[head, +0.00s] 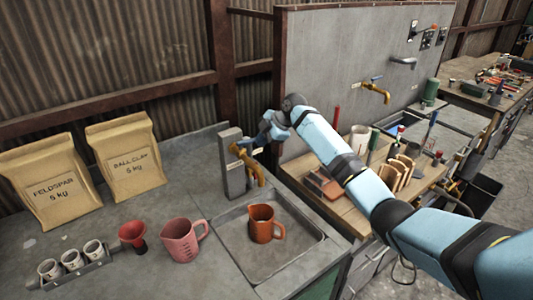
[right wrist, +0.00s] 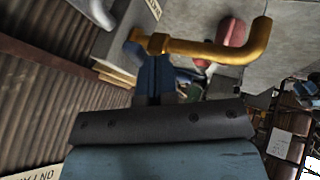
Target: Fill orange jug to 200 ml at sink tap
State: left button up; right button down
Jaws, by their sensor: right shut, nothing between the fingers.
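The orange jug (head: 262,224) stands upright in the sink basin (head: 225,240), below and slightly right of the brass tap (head: 254,172). Its inside is too small to read a level, and I see no clear water stream. My right gripper (head: 262,140) is shut with nothing held, at the top of the tap, by its handle. In the right wrist view the blue fingers (right wrist: 152,75) are right beside the brass tap (right wrist: 215,50). The handle is mostly hidden, and I cannot tell whether the fingers touch it. My left gripper is not in view.
A pink jug (head: 183,240), a red funnel (head: 133,236) and a rack of cups (head: 72,262) stand left of the basin. Two paper sacks (head: 126,157) are behind. A wooden bench (head: 345,205) with tools lies right, under my right arm. A second tap (head: 375,91) is on the wall panel.

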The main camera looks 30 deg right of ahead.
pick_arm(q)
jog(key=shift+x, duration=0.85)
pick_arm(e)
jog(key=shift+w+d+f+n, duration=0.1)
jog(key=shift+w+n, duration=0.05)
jog(key=shift+w, duration=0.35)
jog(key=shift+w+d+f+n, duration=0.1)
jog(key=shift+w+n, duration=0.05)
jog(key=shift+w, duration=0.3)
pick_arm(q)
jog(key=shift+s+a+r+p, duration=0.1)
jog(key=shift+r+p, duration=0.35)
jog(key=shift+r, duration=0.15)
pick_arm(e)
jog(key=shift+s+a, duration=0.5)
jog(key=shift+s, duration=0.15)
jog(key=shift+s, duration=0.1)
